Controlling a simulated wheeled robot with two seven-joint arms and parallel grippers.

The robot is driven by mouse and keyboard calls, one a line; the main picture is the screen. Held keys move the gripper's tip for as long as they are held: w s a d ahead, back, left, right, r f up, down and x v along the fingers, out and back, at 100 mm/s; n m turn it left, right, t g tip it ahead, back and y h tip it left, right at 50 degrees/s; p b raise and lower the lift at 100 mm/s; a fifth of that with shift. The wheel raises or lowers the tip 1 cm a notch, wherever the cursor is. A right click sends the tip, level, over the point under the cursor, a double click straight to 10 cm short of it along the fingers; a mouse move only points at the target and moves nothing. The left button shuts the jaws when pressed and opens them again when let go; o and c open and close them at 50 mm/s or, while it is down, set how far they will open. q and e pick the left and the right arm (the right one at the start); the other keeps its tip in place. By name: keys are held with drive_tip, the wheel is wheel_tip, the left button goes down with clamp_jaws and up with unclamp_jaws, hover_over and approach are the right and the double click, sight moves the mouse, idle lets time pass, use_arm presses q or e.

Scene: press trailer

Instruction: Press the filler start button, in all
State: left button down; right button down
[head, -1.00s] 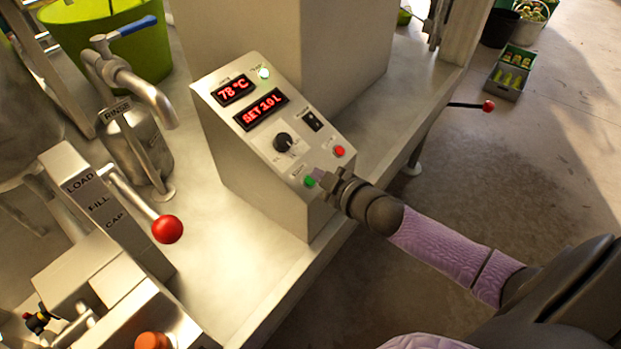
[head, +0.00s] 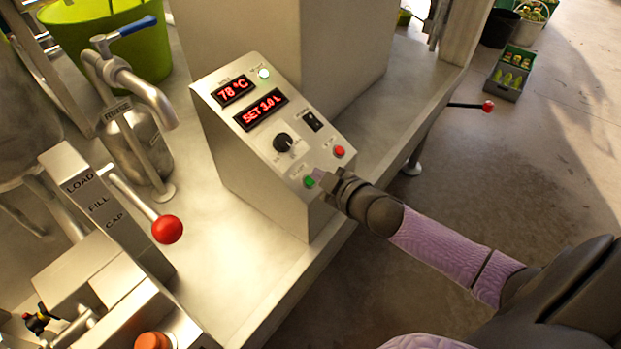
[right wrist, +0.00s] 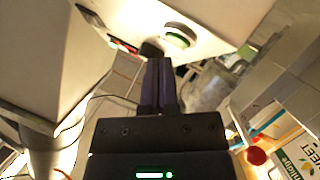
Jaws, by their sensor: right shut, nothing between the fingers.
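The filler control box (head: 262,130) stands on the steel bench with a sloped front panel. Its red displays read 78 °C and SET 3.0 L. A green button (head: 309,182) sits low on the panel, and a red button (head: 339,151) is to its upper right. My right gripper (head: 321,177) is shut and empty, its tips right beside the green button. In the right wrist view the shut fingers (right wrist: 159,75) point at the panel, with a green-ringed button (right wrist: 179,37) just past the tips. I cannot tell whether they touch it. My left gripper is out of view.
A black knob (head: 283,142) and a black switch (head: 313,121) are higher on the panel. A red-ball lever (head: 167,229) and a tap (head: 137,85) stand left of the box. Open floor lies right of the bench.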

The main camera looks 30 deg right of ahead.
idle(0.4)
drive_tip(key=shift+w+a+f, duration=0.1)
drive_tip(key=shift+w+f, duration=0.1)
drive_tip(key=shift+f, duration=0.15)
drive_tip(key=shift+w+f+b, duration=0.1)
drive_tip(key=shift+f+b, duration=0.25)
drive_tip(key=shift+b, duration=0.05)
idle(0.5)
drive_tip(key=shift+s+r+p, duration=0.3)
drive_tip(key=shift+r+p, duration=0.4)
drive_tip(key=shift+p, duration=0.25)
drive_tip(key=r+p, duration=0.1)
drive_tip(key=s+r+p, duration=0.1)
drive_tip(key=r+p, duration=0.1)
drive_tip(key=s+d+r+p, duration=0.1)
drive_tip(key=p, duration=0.1)
drive_tip(key=shift+s+r, duration=0.1)
drive_tip(key=shift+r, duration=0.1)
